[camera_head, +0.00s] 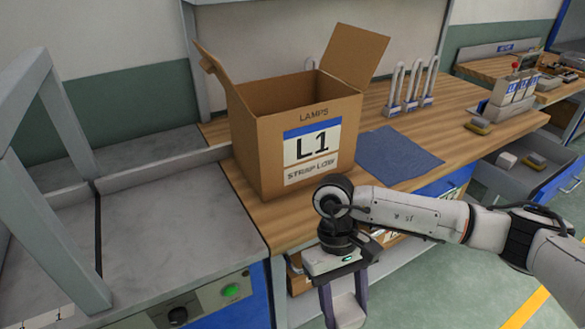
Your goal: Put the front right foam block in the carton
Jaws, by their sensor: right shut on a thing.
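The open brown carton (268,155) stands upright on the wooden bench, with its L1 label facing me and at least two flaps raised. My right gripper (345,302) is low in front of the bench, below and to the right of the carton, and points down. It is shut on a pale foam block (348,312), which is partly cut off by the bottom edge of the picture. The block is outside the carton. The carton's floor is hidden by its front wall. My left gripper is out of view.
A blue mat (398,155) lies right of the carton. A rack with white loops (410,95) stands behind it. A grey conveyor (165,215) and metal frame (75,150) are at left. An open drawer (545,185) with small items is at right.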

